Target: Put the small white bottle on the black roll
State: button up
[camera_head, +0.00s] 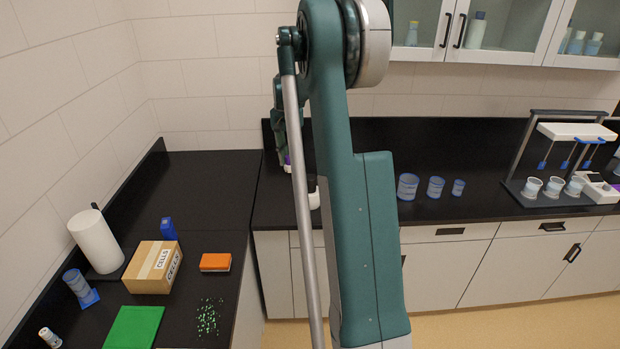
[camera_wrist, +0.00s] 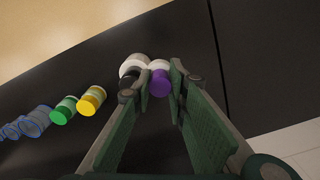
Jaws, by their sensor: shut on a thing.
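The small white bottle (camera_wrist: 159,65) has a purple cap (camera_wrist: 160,84) and sits between my gripper's fingertips (camera_wrist: 156,81) in the wrist view. My gripper is shut on it. In the head view the bottle (camera_head: 288,167) shows small and partly hidden below my gripper (camera_head: 284,150). Whether it touches the counter I cannot tell. Close to its left in the wrist view is a white thing with a black end (camera_wrist: 131,67), partly behind a finger. It also shows in the head view (camera_head: 314,197), mostly behind my arm. I cannot clearly make out a black roll.
A yellow-capped bottle (camera_wrist: 92,100), a green-capped one (camera_wrist: 64,110) and blue containers (camera_wrist: 36,121) line the dark counter. The side counter holds a white paper roll (camera_head: 96,241), a cardboard box (camera_head: 153,267) and a green mat (camera_head: 133,327).

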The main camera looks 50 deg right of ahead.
notch_tip(320, 180, up, 4)
jog(key=f, duration=0.1)
send_over(310, 177)
jog(key=shift+d+r, duration=0.1)
jog(key=shift+r, duration=0.15)
jog(key=shift+f, duration=3.1)
jog(key=shift+f+p, duration=0.35)
jog(key=shift+f, duration=1.55)
jog(key=shift+f, duration=0.15)
jog(key=o, duration=0.9)
